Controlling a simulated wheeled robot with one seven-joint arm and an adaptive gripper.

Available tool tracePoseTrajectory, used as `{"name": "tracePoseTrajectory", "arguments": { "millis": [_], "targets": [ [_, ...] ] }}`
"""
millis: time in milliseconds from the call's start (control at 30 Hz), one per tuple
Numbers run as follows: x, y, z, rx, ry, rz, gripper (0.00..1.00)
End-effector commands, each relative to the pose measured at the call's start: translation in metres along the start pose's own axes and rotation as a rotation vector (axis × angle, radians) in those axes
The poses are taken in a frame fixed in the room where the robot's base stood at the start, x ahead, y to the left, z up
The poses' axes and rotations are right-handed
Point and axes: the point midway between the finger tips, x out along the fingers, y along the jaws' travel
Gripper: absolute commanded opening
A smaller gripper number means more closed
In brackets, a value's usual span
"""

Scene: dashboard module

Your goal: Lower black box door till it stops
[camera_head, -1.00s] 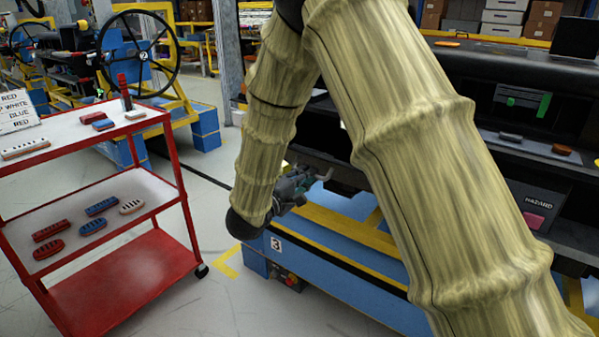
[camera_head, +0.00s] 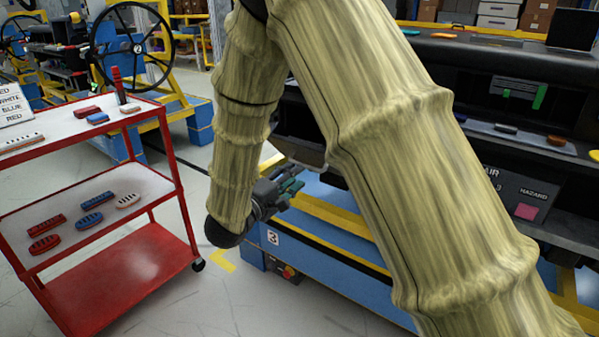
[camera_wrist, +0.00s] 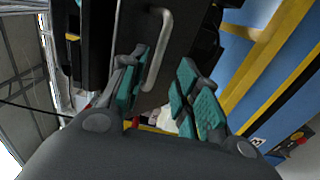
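The black box door (camera_wrist: 185,45) is a dark panel with a pale metal bar handle (camera_wrist: 158,48) in the wrist view. In the head view a dark panel edge with a thin light bar (camera_head: 302,162) shows behind my arm; most of the door is hidden there. My gripper (camera_head: 291,188) is low beside the dashboard in the head view. In the wrist view its teal-padded fingers (camera_wrist: 158,88) are apart. The handle's lower end shows near the gap between them, closest to the left finger. I cannot tell whether they touch. Nothing is clearly held.
A blue and yellow stand (camera_head: 335,235) lies below the dashboard, near my gripper. A red cart (camera_head: 125,285) with red, blue and white parts stands at the left. Open floor lies between cart and stand. A dashboard compartment (camera_head: 500,180) marked HAZARD is at the right.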

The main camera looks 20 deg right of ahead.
Motion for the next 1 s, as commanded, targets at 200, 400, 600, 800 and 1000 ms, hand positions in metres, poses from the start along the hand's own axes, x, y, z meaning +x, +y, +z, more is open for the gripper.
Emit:
{"name": "tracePoseTrajectory", "arguments": {
  "millis": [200, 400, 600, 800, 1000],
  "targets": [
    [-0.041, 0.000, -0.001, 0.001, 0.003, 0.000, 0.32],
    [-0.065, -0.001, -0.001, 0.000, 0.001, -0.001, 0.32],
    [-0.073, -0.001, -0.001, 0.001, 0.001, -0.001, 0.32],
    [-0.074, -0.001, -0.001, 0.001, 0.001, -0.001, 0.32],
    [-0.070, -0.013, 0.000, 0.018, 0.021, -0.019, 0.32]
  ]
}}
